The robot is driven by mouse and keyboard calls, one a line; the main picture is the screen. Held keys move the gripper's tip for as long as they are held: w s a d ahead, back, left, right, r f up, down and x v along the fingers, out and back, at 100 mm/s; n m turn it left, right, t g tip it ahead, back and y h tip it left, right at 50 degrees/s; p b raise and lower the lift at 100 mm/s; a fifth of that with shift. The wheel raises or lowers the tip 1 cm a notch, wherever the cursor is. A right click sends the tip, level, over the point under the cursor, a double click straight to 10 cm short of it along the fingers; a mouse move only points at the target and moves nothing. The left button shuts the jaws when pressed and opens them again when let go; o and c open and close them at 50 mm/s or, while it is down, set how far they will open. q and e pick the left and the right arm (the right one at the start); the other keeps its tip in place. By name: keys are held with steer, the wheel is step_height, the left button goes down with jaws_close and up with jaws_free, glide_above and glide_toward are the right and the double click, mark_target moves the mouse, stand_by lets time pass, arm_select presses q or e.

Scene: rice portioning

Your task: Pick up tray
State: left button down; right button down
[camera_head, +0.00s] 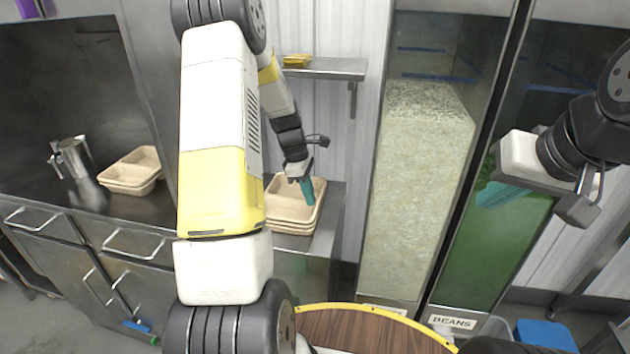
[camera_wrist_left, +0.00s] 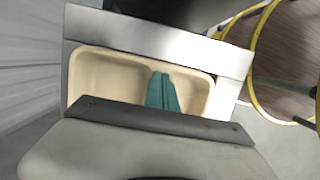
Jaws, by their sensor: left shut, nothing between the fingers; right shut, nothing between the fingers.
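A stack of beige compartment trays (camera_head: 292,205) stands on the metal counter at the centre of the head view. My left gripper (camera_head: 307,192) is over the stack, with its teal fingers shut and pointing down near the right side of the top tray. In the left wrist view the shut fingers (camera_wrist_left: 162,92) lie over the top tray (camera_wrist_left: 100,72). I cannot tell whether they touch it. Part of the tray is hidden by the gripper body. My right gripper (camera_head: 494,194) is shut and empty in front of the clear bins at the right.
Another stack of beige trays (camera_head: 132,168) and a metal pitcher (camera_head: 72,158) stand on the left counter. A wall shelf (camera_head: 325,68) is above the central stack. A tall rice bin (camera_head: 420,190) and a beans bin (camera_head: 490,250) stand to the right. A round wooden table (camera_head: 365,330) is in front.

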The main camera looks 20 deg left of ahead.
arm_select(q)
steer(key=shift+d, duration=0.35)
steer(key=d, duration=0.5)
steer(key=shift+w+d, duration=0.2)
